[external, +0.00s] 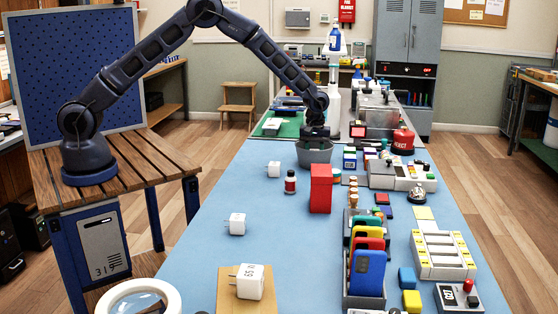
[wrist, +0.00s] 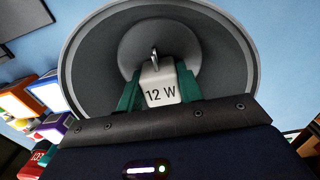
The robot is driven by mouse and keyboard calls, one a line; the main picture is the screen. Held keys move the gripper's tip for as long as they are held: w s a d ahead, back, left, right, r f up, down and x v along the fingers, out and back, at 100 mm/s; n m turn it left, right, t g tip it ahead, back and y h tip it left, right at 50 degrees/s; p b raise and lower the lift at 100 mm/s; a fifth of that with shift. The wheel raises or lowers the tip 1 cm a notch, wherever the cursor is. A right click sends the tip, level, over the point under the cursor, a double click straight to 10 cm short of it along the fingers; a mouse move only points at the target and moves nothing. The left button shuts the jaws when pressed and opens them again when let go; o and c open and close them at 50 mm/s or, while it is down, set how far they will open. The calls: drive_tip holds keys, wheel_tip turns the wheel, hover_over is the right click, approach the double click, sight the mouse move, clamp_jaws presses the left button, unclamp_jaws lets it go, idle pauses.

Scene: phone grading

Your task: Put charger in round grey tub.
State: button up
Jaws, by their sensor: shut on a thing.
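A white charger marked "12 W" (wrist: 160,92) sits between the two green fingers of my gripper (wrist: 158,84), with a metal prong pointing up in the wrist view. My gripper is shut on it. The round grey tub (wrist: 85,62) fills the picture behind the charger, which is in front of its mouth. In the external view my gripper (external: 316,136) is right over the tub (external: 314,158), and the charger is hidden there. I cannot tell whether the charger touches the tub's floor.
Other white chargers stand on the blue mat (external: 190,270): a small one (external: 274,169), a middle one (external: 237,223) and a large one on a wooden board (external: 249,289). A red block (external: 320,188) and small bottle (external: 290,183) are in front of the tub. Phones in a rack (external: 368,272) stand right.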

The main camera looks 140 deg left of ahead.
drive_tip(key=shift+f, duration=0.15)
drive_tip(key=o, duration=1)
wheel_tip(320, 180, up, 12)
drive_tip(key=shift+r, duration=0.15)
